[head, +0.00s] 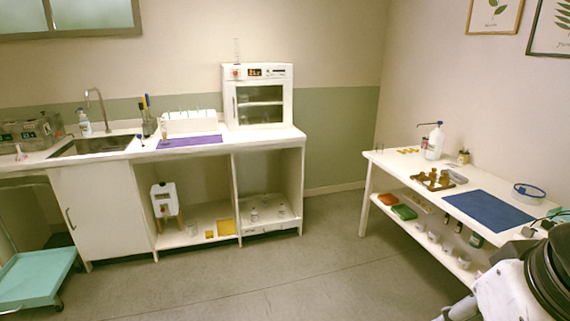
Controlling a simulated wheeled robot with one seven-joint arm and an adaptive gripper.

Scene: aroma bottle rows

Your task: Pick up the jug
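A white jug-like container (165,200) with a handle-like opening near its top and a dark marking on its front stands upright in the open bay under the left counter. It is the closest match to the jug that I can see. It appears raised on a small stand with reddish-brown legs; small details there are hard to make out. My gripper is not in view; only parts of my own arm show at the lower right, far from the container.
The left counter (115,152) holds a sink, a purple mat (189,141) and a white oven-like device (258,97). A teal cart (35,277) stands at lower left. The right table (480,185) holds a white pump bottle (434,143) and a blue mat (488,210). The middle floor is clear.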

